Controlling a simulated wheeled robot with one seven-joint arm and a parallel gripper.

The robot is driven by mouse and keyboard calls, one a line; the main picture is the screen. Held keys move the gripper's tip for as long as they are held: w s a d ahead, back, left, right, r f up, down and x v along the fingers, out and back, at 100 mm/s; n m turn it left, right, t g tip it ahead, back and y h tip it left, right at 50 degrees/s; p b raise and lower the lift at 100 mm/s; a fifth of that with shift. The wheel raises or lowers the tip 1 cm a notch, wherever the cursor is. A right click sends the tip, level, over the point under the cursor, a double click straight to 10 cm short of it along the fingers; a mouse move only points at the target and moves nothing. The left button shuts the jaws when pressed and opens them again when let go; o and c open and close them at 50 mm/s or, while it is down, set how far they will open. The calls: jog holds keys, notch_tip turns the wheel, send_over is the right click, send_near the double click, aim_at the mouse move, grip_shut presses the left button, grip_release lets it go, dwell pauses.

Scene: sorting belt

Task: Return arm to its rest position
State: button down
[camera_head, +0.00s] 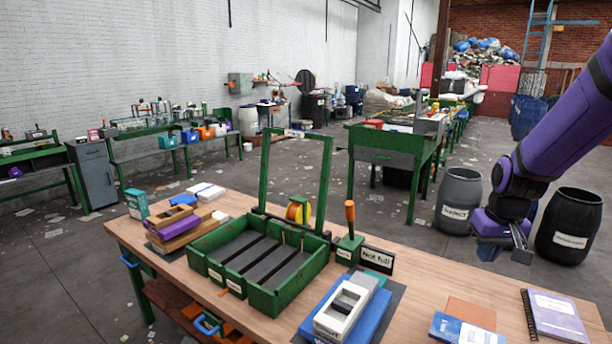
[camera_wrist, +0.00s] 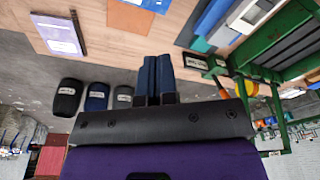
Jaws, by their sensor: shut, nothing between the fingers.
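My purple arm reaches in from the right in the head view. My gripper (camera_head: 505,245) hangs in the air past the far right part of the wooden workbench (camera_head: 420,290), beside the dark barrels. In the wrist view my gripper's two blue fingers (camera_wrist: 157,78) are together, with nothing between them. The workbench appears upside down at the top of the wrist view.
A green divided tray (camera_head: 290,295) stands on the bench, with a blue and white stack (camera_head: 345,305), a "Not full" sign (camera_head: 377,256) and a notebook (camera_head: 555,314). A grey barrel (camera_head: 458,200) and a black barrel (camera_head: 570,225) stand behind. The bench's back right is clear.

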jog(key=s+a+r+t, duration=0.1)
jog(key=s+a+r, duration=0.2)
jog(key=s+r, duration=0.5)
jog(key=s+a+r+t, duration=0.2)
jog(key=s+a+r, duration=0.2)
jog(key=s+r, duration=0.4)
jog(key=s, duration=0.6)
jog(key=shift+s+a+r+n, duration=0.25)
jog(key=shift+r+n, duration=0.05)
jog(key=shift+r, duration=0.1)
